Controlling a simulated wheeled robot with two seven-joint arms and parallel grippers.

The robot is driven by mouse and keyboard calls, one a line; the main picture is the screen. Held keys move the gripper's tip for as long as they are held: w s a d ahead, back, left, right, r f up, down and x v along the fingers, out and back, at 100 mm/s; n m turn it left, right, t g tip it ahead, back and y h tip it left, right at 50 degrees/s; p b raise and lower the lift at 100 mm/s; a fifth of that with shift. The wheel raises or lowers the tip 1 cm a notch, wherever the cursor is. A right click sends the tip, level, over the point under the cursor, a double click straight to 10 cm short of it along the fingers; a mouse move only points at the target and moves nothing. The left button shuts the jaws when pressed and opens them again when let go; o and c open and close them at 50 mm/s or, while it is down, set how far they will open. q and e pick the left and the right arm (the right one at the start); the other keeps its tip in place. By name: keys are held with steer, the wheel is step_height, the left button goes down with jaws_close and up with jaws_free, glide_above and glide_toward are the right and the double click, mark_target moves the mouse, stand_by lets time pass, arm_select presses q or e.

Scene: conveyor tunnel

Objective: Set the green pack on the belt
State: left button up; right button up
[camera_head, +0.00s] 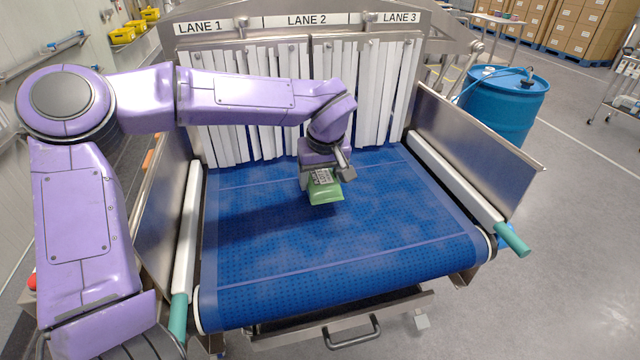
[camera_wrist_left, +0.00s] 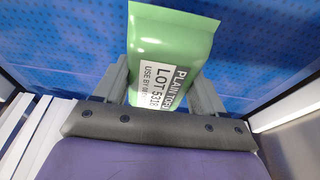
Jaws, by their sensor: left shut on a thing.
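The green pack (camera_head: 326,191) has a white printed label and is held in my left gripper (camera_head: 322,178) over the blue belt (camera_head: 280,270). In the left wrist view the green pack (camera_wrist_left: 170,45) sits between the two grey fingers of my left gripper (camera_wrist_left: 163,88), which are shut on its sides. The belt (camera_wrist_left: 60,55) shows behind the pack there. Whether the pack touches the belt is hard to tell. My right gripper is not in view.
White strip curtains (camera_head: 240,130) hang at the tunnel mouth under the lane signs (camera_head: 307,20). White side rails (camera_head: 455,180) and steel side panels (camera_head: 480,140) flank the belt. A blue drum (camera_head: 505,100) stands to the right. The belt's front half is clear.

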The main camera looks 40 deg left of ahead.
arm_select(q)
step_height(320, 180, down, 2)
steer(key=shift+f, duration=0.2)
steer(key=o, duration=1.5)
steer(key=shift+s+f, duration=0.1)
steer(key=v, duration=1.2)
